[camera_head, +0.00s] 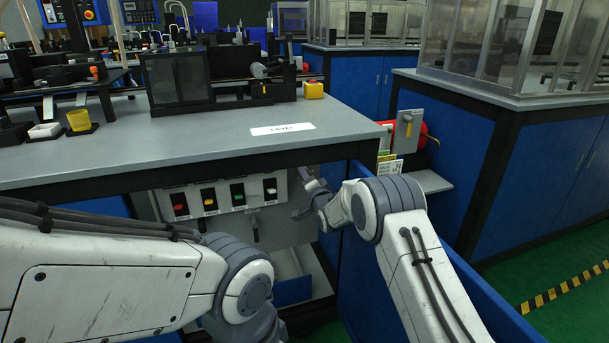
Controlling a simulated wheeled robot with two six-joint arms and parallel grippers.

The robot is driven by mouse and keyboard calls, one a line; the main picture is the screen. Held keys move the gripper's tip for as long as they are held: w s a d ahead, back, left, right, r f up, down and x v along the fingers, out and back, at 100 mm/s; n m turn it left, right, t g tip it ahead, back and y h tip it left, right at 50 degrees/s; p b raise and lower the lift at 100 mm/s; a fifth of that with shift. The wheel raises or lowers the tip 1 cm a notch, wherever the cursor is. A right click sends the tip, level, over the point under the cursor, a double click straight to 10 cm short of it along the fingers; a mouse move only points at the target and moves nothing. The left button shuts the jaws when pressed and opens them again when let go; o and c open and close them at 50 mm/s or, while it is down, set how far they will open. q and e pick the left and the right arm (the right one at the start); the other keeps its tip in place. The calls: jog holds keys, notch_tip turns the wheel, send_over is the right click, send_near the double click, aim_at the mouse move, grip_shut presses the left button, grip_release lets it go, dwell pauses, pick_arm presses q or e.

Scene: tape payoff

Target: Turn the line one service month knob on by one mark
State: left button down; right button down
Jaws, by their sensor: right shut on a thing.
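My right gripper (302,196) is at the right end of the pale control panel (222,207) under the front edge of the grey bench. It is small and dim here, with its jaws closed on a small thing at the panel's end. That thing is probably the service month knob, but the jaws hide it, and its marks and pointer cannot be read. My left arm comes in from the left and bends down in front of the bench; its jaws are out of sight.
A "Line 1" label (282,129) and yellow block (313,90) lie on the bench (200,150). A grey box with a yellow handle (408,130) stands right. Blue cabinets flank the right arm.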

jog(key=shift+m, duration=0.8)
jog(key=shift+c, duration=1.9)
grip_release()
jog(key=shift+s, duration=0.1)
jog(key=p+v, duration=0.2)
jog(key=v, duration=0.8)
jog(key=shift+p, duration=0.4)
jog(key=shift+s, duration=0.15)
